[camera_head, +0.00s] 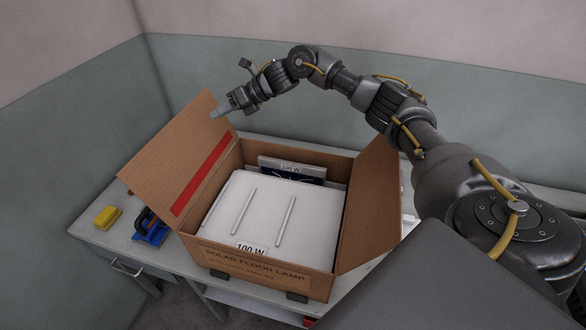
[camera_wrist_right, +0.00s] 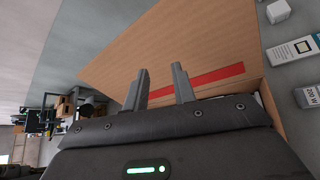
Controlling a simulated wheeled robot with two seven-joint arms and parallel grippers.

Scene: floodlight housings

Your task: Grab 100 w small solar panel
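My right arm reaches across behind the box. My right gripper (camera_head: 222,112) is above the box's left flap (camera_head: 185,160), up and left of the small panel. In the right wrist view, the right gripper (camera_wrist_right: 160,72) has its two fingers apart with nothing between them, and the flap (camera_wrist_right: 200,45) shows beyond. My left gripper is out of view.
The box stands on a grey table (camera_head: 90,235) with its side flaps raised. A yellow item (camera_head: 107,217) and a blue tool with a black handle (camera_head: 150,230) lie left of it. White cartons (camera_wrist_right: 295,47) show at the right of the right wrist view.

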